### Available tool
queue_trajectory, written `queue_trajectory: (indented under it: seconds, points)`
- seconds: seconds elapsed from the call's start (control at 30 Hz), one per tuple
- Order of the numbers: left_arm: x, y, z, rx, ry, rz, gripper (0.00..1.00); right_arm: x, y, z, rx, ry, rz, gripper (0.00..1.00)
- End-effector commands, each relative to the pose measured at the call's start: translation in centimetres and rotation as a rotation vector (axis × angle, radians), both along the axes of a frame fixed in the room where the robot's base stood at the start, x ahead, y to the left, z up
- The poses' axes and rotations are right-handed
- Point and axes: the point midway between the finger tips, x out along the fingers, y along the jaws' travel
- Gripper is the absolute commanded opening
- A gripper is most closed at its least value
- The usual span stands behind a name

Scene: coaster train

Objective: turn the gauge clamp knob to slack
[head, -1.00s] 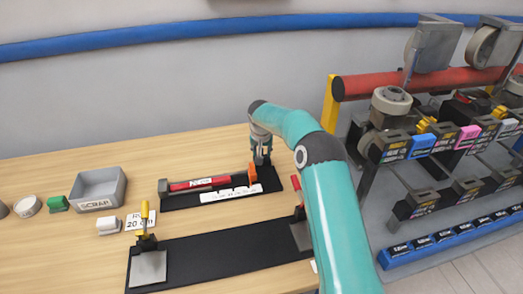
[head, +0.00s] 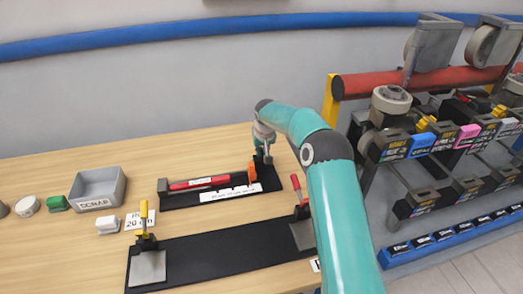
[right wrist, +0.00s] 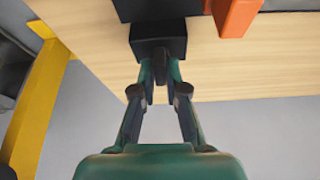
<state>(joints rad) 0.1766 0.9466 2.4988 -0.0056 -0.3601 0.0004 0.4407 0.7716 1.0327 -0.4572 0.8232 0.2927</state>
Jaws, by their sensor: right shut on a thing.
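The gauge (head: 205,200) is a black base with a red bar (head: 205,183) and a white scale strip, near the back of the bench. An orange block (head: 252,170) stands at its right end; it also shows at the top of the right wrist view (right wrist: 238,15). My right gripper (head: 265,158) is at that end, just right of the orange block. In the right wrist view its fingers (right wrist: 160,72) are closed on the small dark clamp knob (right wrist: 160,66), below a black block (right wrist: 158,44). The knob's turn angle cannot be read. My left gripper is out of view.
A black mat (head: 215,252) with a yellow-handled clamp (head: 145,220) and a red-handled clamp (head: 297,190) lies in front. A grey scrap bin (head: 98,187) stands at left. A yellow post (head: 330,103) and machine rack are at right.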

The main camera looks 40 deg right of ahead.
Motion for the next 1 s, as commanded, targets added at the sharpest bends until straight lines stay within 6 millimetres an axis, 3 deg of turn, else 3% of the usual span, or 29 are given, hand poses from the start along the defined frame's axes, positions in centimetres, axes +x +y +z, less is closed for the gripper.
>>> queue_trajectory:
  seconds: [0.57,1.0]
  points:
    - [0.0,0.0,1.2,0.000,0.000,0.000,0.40,0.0,-0.3,0.2,0.001,-0.003,0.534,0.00]
    - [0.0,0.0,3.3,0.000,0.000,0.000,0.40,0.1,-0.4,0.2,0.001,-0.003,0.932,0.00]
